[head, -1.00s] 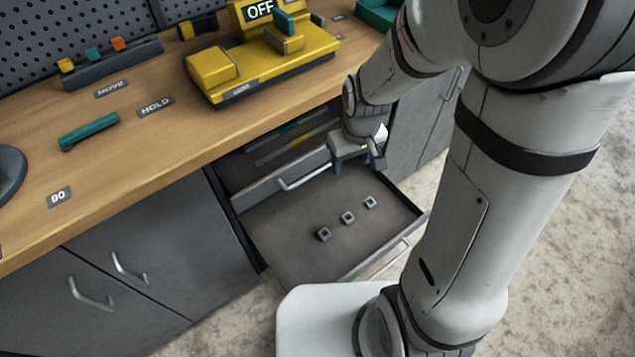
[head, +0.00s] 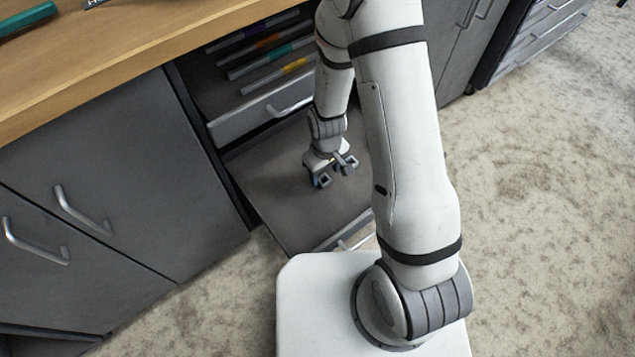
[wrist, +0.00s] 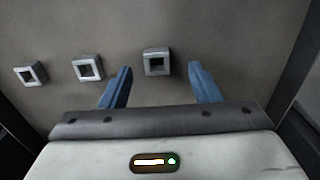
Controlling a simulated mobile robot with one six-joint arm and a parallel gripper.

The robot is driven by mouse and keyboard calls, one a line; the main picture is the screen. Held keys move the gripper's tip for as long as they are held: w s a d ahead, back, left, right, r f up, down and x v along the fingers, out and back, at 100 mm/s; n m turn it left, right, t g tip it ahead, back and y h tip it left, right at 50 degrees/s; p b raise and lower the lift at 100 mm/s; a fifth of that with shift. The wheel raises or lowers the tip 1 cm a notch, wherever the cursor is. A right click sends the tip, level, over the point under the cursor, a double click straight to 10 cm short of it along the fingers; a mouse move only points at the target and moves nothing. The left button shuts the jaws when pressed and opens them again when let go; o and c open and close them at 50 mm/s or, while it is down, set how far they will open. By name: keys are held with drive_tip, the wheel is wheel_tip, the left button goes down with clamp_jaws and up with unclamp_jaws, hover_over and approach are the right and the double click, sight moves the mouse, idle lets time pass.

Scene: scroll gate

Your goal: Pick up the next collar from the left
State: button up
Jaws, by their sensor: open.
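Three small square grey collars with square holes sit in a row on the open drawer's floor (head: 300,215). In the wrist view they are the left collar (wrist: 30,74), the middle collar (wrist: 88,68) and the right collar (wrist: 157,62). My gripper (wrist: 160,73) is open, its two blue fingers on either side of the right collar with gaps to both. Whether the fingertips are down at its height I cannot tell. In the head view my gripper (head: 322,181) is low over the drawer and partly hides the row.
Above the open drawer is a drawer front with a handle (head: 290,108), and coloured bars (head: 265,65) lie behind it. The wooden worktop (head: 120,60) overhangs at upper left. Drawer walls border the space; the drawer floor in front of the collars is bare.

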sight(326, 178)
wheel_tip(326, 178, down, 5)
drive_tip(key=shift+w+d+r+b, duration=0.15)
drive_tip(key=shift+b, duration=0.85)
drive_tip(key=shift+r, duration=0.1)
drive_tip(key=shift+c, duration=0.5)
drive_tip(key=c, duration=1)
drive_tip(key=shift+r, duration=0.1)
